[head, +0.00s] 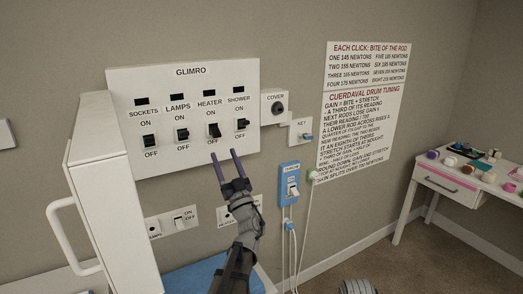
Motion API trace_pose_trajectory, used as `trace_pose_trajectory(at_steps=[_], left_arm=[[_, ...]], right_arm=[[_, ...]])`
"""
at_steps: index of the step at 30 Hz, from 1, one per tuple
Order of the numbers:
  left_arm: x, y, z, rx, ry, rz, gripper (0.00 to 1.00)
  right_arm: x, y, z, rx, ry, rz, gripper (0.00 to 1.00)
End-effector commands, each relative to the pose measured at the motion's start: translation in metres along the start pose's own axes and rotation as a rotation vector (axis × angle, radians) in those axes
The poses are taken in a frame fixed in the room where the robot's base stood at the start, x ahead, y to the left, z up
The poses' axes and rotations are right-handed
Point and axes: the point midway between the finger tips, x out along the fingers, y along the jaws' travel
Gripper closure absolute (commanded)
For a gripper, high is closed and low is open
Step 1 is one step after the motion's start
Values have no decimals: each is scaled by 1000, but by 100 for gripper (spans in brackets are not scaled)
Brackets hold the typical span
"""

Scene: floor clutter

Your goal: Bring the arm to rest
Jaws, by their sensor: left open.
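My left gripper (226,155) is open and empty. Its two purple fingers point up at the lower edge of the white GLIMRO switch panel (190,102) on the wall. The fingertips show just below the heater switch (214,131); I cannot tell whether they touch the panel. My left arm (240,255) reaches up from the bottom of the head view. My right gripper is not in view.
A white cabinet-like block with a handle (104,190) stands close at the left. A blue switch box (289,185) with hanging cords is right of my gripper. A white table (450,180) with small items stands at the right.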

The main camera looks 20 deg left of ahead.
Motion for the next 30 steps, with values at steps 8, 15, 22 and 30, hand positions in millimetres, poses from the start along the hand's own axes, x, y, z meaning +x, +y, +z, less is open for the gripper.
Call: trace_pose_trajectory(at_steps=[8, 15, 22, 30], left_arm=[[-14, -9, 6, 30, -76, -72, 36], [-86, -28, 49, 192, -473, -229, 36], [-200, -22, 95, 412, -1002, -136, 36], [-367, 8, 100, 654, -1584, 359, 36]], right_arm=[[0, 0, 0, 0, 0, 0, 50], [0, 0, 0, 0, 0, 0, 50], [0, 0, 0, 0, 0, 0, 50], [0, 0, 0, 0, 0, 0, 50]])
